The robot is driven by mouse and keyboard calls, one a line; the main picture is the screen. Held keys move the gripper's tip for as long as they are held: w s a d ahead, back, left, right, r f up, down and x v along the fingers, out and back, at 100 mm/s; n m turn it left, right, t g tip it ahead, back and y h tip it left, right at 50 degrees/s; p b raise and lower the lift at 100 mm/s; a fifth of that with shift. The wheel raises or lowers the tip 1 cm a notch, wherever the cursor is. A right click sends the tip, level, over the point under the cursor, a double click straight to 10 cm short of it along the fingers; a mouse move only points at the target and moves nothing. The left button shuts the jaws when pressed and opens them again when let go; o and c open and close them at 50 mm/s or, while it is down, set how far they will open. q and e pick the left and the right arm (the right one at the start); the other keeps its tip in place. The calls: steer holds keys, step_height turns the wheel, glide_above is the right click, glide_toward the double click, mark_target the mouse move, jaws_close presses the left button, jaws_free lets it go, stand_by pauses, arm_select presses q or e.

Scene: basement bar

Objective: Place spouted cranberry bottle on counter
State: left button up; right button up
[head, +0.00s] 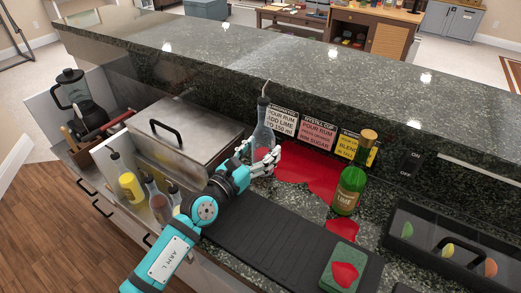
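A clear spouted bottle (264,133) with a dark pourer stands upright near the raised counter wall, with a reddish tint low down; this looks like the cranberry bottle. My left gripper (261,160) is around its lower part, with fingers on both sides, and appears closed on it. The fingers hide the bottle's base, so I cannot tell whether it touches the surface. The lower stone counter (304,205) is beneath and to the right, with a red spill (309,175) beside the gripper. My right gripper is not in view.
A green lime bottle (349,188) stands right of the spill, near several recipe cards (318,133). A black mat (270,232) with a green-and-red sponge (342,271) lies in front. A garnish tray (424,262) is at right. Several bottles sit in the left well (131,185).

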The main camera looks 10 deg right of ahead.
arm_select(q)
steer(key=shift+o, duration=0.9)
steer(key=shift+r, duration=0.1)
steer(key=v, duration=1.2)
